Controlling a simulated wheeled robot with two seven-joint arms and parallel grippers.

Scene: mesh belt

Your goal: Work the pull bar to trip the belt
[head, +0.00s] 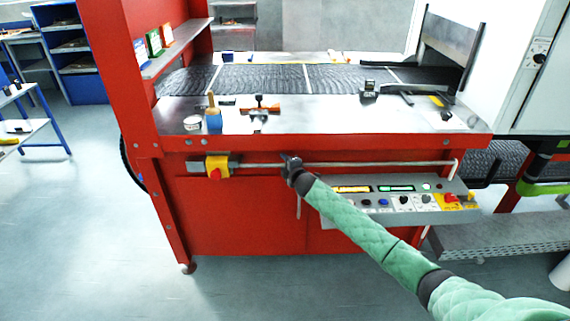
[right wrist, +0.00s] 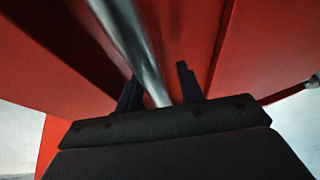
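The pull bar (head: 380,164) is a long thin metal bar running level along the red front of the belt machine, below the worktop. Its right end bends down; its left end meets a yellow switch box (head: 217,167) with a red part. My right gripper (head: 290,165) is at the bar's left part. In the right wrist view, the bar (right wrist: 138,50) passes between the two fingers of the right gripper (right wrist: 160,92). The fingers stand apart, with a gap showing between bar and right finger. My left gripper is not in view.
A control panel (head: 400,200) with buttons and a red-yellow switch juts out below the bar, beside my right forearm. The worktop (head: 330,121) carries a bottle, a tin and tools. The mesh belt (head: 265,78) lies behind. Floor (head: 100,230) at the left is clear.

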